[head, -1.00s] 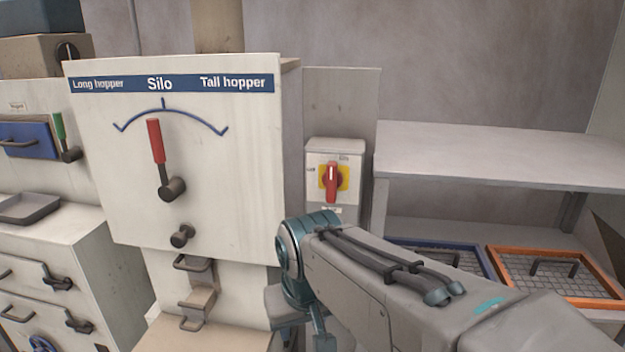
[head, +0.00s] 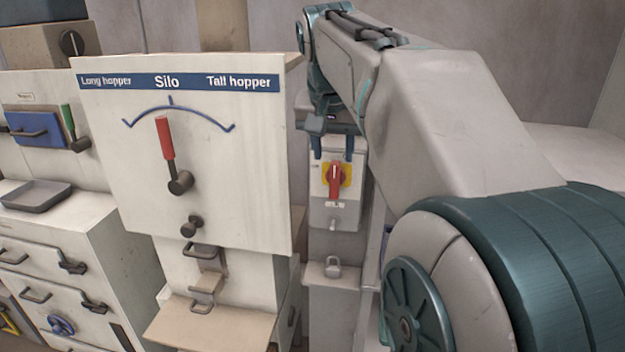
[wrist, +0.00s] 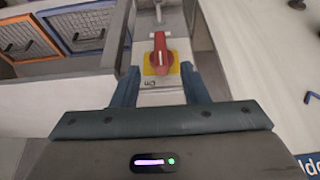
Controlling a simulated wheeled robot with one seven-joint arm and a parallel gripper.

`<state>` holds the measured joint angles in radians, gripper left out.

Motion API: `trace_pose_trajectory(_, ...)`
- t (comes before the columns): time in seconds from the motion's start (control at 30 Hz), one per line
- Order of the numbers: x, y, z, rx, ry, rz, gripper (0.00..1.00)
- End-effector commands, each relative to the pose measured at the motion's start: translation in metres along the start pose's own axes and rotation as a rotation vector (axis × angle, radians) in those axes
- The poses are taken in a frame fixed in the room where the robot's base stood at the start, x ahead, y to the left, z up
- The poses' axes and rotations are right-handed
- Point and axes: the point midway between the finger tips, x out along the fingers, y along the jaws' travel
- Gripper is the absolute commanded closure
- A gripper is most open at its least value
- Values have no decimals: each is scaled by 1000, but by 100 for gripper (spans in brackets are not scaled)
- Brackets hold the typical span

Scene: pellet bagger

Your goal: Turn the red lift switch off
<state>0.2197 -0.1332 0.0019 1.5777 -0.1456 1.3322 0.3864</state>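The red lift switch (head: 335,180) is a red rotary handle on a yellow plate, on the front of a grey box (head: 322,212). Its handle points about upright. It also shows in the wrist view (wrist: 162,55), between and beyond my fingertips. My gripper (head: 333,150) is open, with its two fingers pointing down just above the switch in the head view. In the wrist view my gripper (wrist: 161,80) has one finger on either side of the lower part of the yellow plate. No contact with the handle is visible. The small lettering on the box is unreadable.
A large white panel (head: 230,190) with a red lever (head: 165,138) and a Silo scale stands left of the switch. Blue-framed (wrist: 85,25) and orange-framed (wrist: 25,40) mesh trays lie on a shelf at left in the wrist view. My arm covers much of the right side.

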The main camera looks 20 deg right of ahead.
Motion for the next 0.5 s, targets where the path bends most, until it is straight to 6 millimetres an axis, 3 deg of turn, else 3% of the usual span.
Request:
trace_pose_trajectory(0.3, 69, 0, 0, -1, -5, 1, 60)
trace_pose_trajectory(0.5, 98, 0, 0, -1, -3, 1, 60)
